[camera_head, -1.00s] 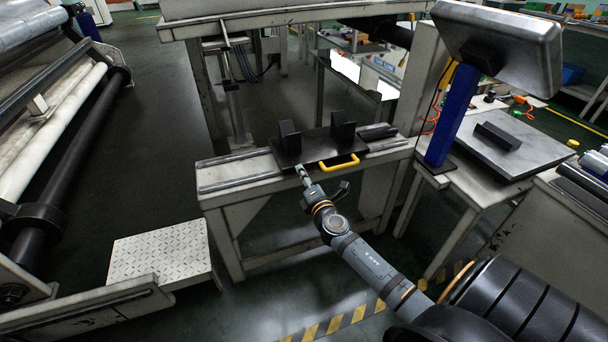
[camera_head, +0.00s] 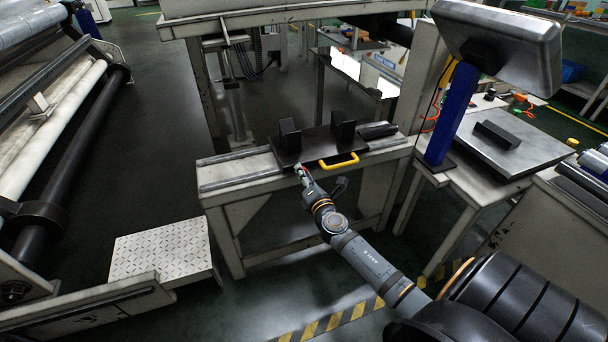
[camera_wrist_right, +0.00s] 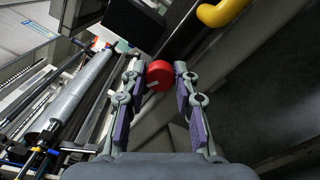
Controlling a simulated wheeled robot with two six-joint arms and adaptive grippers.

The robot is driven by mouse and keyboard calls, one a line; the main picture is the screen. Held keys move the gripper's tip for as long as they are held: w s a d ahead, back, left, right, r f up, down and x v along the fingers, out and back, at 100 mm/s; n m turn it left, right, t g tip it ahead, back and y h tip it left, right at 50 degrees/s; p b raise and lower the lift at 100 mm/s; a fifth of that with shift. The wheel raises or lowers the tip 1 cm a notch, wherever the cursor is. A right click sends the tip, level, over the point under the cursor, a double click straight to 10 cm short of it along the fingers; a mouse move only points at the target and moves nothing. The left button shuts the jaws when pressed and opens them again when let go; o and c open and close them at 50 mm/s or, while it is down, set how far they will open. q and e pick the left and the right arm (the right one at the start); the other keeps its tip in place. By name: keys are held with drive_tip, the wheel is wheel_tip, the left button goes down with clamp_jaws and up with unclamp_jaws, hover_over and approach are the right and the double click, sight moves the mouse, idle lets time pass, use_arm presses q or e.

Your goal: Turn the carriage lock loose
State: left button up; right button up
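The carriage is a dark plate (camera_head: 312,147) with two black upright blocks and a yellow handle (camera_head: 339,162) at its front edge. The carriage lock looks to be the round red knob (camera_wrist_right: 160,74) with a pale mark, seen in the right wrist view. My right gripper (camera_head: 302,170) is at the front edge of the carriage, left of the yellow handle. In the wrist view its fingers (camera_wrist_right: 160,78) stand apart on either side of the knob, with narrow gaps showing. In the head view the gripper mostly hides the knob. My left gripper is out of view.
The carriage sits on a pale bench with metal rails (camera_head: 240,170). A blue post with a grey screen box (camera_head: 505,45) stands to the right, beside a side table (camera_head: 520,150). A checkered step (camera_head: 160,250) is at the lower left. The floor before the bench is open.

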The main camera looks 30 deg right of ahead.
drive_tip(key=o, duration=0.4)
drive_tip(key=v, duration=1.2)
drive_tip(key=shift+s+f, duration=0.1)
